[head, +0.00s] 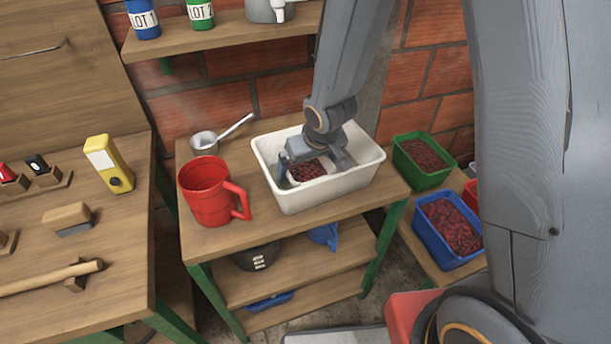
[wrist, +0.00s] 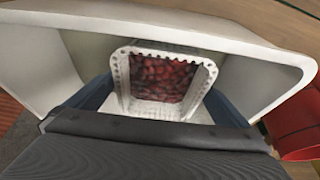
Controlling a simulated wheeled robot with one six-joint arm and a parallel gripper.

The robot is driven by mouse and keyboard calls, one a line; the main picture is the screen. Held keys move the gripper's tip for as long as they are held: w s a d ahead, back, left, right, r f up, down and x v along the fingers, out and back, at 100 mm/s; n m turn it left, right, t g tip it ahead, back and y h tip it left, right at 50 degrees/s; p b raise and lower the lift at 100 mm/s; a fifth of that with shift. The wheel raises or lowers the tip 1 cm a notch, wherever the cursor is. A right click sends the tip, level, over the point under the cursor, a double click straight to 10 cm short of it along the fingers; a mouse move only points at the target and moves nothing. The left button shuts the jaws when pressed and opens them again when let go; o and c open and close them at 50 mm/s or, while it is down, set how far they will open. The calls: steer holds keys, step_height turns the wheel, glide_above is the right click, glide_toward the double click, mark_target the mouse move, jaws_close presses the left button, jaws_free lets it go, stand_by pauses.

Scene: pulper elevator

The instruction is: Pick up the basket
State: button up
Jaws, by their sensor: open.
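The basket (wrist: 122,82) is a small white perforated container with dark red fruit inside. It sits inside a larger white tub (head: 268,150) on the middle wooden table, and the tub shows around it in the wrist view (wrist: 40,55). My gripper (head: 315,160) reaches down into the tub. Its two blue-grey fingers (wrist: 160,98) are apart, one on each side of the basket. I cannot tell whether they touch it. In the head view my gripper hides much of the basket.
A red jug (head: 207,192) stands left of the tub, with a metal ladle (head: 205,142) behind it. Green (head: 440,178) and blue (head: 425,228) crates of red fruit are at the right. A shelf (head: 220,37) is above, and a workbench (head: 120,240) at the left.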

mark_target(306, 171)
steer(key=shift+x, duration=0.9)
steer(key=shift+f, duration=0.2)
steer(key=c, duration=1.2)
